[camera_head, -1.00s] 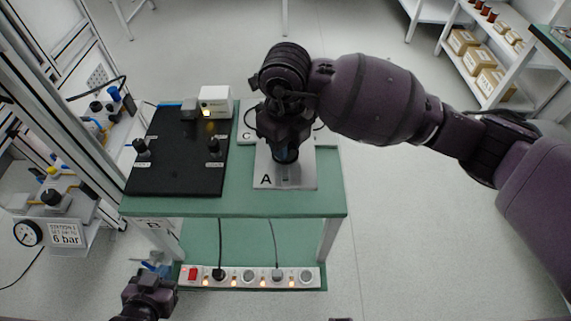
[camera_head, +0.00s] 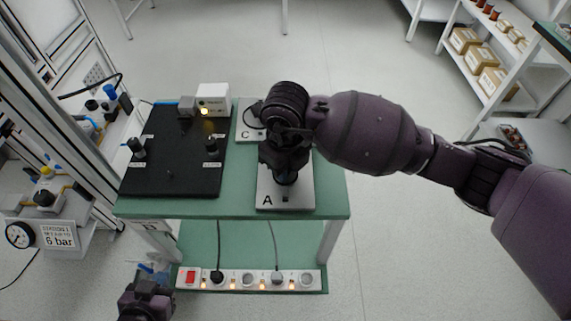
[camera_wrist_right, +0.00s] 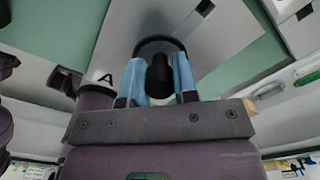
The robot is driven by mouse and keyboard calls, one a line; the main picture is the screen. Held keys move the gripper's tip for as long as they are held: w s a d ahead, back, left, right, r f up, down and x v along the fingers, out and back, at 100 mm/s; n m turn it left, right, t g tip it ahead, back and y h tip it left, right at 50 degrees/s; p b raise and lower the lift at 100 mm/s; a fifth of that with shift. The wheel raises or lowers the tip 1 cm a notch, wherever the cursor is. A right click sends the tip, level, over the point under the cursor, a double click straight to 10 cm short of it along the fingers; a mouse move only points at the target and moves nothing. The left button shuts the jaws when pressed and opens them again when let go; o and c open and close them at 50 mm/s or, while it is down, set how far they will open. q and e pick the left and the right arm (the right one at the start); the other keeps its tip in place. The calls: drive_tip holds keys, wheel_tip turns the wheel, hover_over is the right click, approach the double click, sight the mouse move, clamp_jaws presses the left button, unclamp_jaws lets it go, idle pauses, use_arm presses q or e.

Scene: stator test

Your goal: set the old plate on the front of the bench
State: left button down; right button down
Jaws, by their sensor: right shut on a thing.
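A grey metal plate marked A (camera_head: 302,200) is at the front right of the green bench (camera_head: 333,200), its near edge close to the bench's front edge. My right gripper (camera_head: 286,178) is over it, pointing down. In the right wrist view its two blue fingers (camera_wrist_right: 159,80) are shut on the dark knob of the plate (camera_wrist_right: 112,48). I cannot tell whether the plate touches the bench top or is slightly above it. A second plate, marked C (camera_head: 246,134), lies behind, partly hidden by my right arm. My left gripper (camera_head: 148,298) is low at the lower left, away from the plates; its fingers are unclear.
A black board (camera_head: 172,165) with small dark fixtures takes up the bench's left side, with a white box (camera_head: 213,98) at its back. A power strip (camera_head: 250,279) with plugged cables is on the lower shelf.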

drive_tip(key=c, duration=0.9)
unclamp_jaws()
drive_tip(key=shift+f, duration=0.1)
drive_tip(key=shift+r, duration=0.45)
wheel_tip(320, 180, up, 10)
drive_tip(key=shift+f+p, duration=0.1)
drive_tip(key=shift+p, duration=1)
drive_tip(key=shift+r, duration=0.8)
